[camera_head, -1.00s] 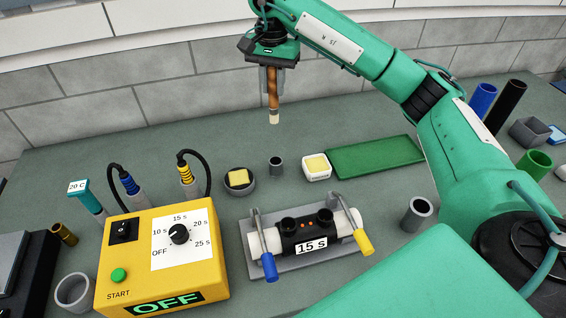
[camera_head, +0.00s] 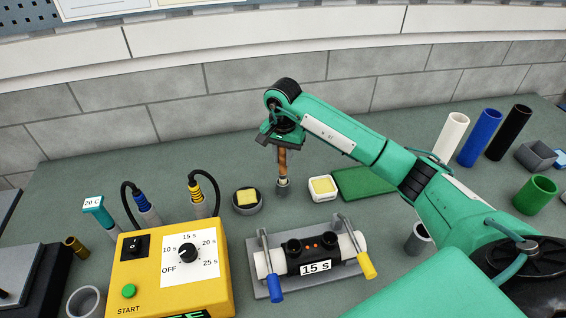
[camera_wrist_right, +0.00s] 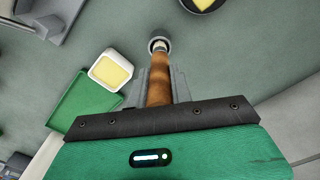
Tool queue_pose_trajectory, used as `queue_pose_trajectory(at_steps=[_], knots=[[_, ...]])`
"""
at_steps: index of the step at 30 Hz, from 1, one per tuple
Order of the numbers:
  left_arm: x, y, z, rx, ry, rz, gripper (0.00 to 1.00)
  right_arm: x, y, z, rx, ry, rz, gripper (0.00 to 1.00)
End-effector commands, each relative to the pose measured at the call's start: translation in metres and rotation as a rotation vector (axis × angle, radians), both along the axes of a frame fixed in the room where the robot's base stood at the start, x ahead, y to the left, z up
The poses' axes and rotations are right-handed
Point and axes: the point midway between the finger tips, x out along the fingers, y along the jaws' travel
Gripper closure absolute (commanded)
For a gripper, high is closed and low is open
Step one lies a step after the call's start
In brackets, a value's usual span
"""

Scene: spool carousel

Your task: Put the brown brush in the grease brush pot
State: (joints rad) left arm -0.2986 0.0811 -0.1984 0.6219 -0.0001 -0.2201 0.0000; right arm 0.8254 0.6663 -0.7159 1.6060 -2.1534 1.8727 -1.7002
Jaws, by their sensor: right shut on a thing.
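The brown brush (camera_head: 282,160) hangs upright, brown handle up and pale end down. My right gripper (camera_head: 281,150) is shut on its handle, above a small grey pot (camera_head: 283,190) at the back of the bench. The brush's lower end is at the pot's mouth; how deep it reaches is hard to tell. In the right wrist view the brush (camera_wrist_right: 158,80) runs from between the fingers (camera_wrist_right: 157,90) to the round pot (camera_wrist_right: 159,38), whose rim shows around the pale end. My left gripper is not in view.
A round dish with a yellow pad (camera_head: 247,200) is left of the pot. A white dish with yellow filling (camera_head: 322,187) and a green mat (camera_head: 365,182) are right. The clamp fixture (camera_head: 308,255) and yellow control box (camera_head: 175,265) stand in front. Another grey pot (camera_head: 418,240) is at right.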

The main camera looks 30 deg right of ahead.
Motion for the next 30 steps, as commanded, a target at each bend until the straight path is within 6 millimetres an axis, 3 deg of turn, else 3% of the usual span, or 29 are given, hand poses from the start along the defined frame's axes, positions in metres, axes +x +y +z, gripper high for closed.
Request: queue_pose_trajectory(at_steps=[9, 20, 21, 24, 30], knots=[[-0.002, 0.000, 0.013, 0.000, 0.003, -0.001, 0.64, -0.001, 0.000, -0.035, 0.001, 0.002, 0.000, 1.00], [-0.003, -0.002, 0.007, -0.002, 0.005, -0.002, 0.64, 0.000, 0.000, -0.042, -0.001, -0.001, 0.001, 1.00], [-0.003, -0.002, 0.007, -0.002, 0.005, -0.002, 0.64, 0.000, 0.000, -0.042, -0.001, -0.001, 0.001, 0.76], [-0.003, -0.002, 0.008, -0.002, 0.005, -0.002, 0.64, 0.000, 0.000, -0.040, 0.000, 0.000, 0.001, 0.57], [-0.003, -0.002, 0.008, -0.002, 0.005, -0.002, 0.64, 0.000, 0.000, -0.040, 0.000, 0.000, 0.000, 0.56]])
